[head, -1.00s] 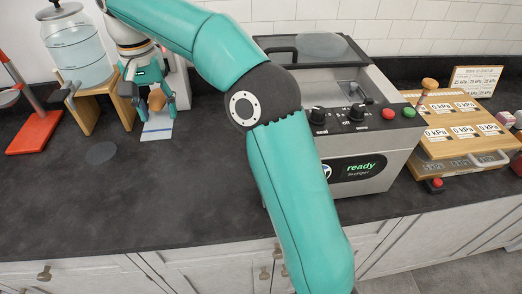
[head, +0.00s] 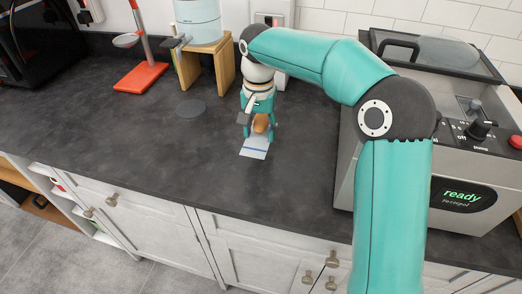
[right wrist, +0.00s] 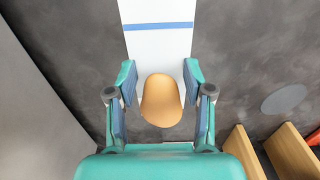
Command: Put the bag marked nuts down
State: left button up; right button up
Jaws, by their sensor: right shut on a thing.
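My right gripper (head: 259,132) is over the dark worktop in the head view, pointing down. It is shut on a bag, a pale pouch with a blue stripe (head: 253,150) and a brown-orange rounded bulge between the fingers. In the right wrist view the fingers (right wrist: 160,80) stand on both sides of the bulge, and the pale striped part of the bag (right wrist: 158,12) runs away beyond them. No marking can be read on the bag. I cannot tell whether it touches the worktop. My left gripper is not in view.
A grey disc (head: 192,108) lies left of the bag. A wooden stand (head: 206,66) with a pale blue vessel (head: 198,20) and a red-based stand (head: 140,78) are behind. A machine reading "ready" (head: 462,195) is at right. The worktop (head: 110,135) is clear at front left.

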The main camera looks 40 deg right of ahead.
aim_at(259, 129)
jog(key=shift+f, duration=3.35)
jog(key=shift+f, duration=0.1)
jog(key=o, duration=1.2)
notch_tip(259, 129, up, 12)
jog(key=shift+a+r+p, duration=0.1)
jog(key=shift+r+p, duration=0.05)
jog(key=shift+p, duration=0.25)
jog(key=shift+s, duration=0.1)
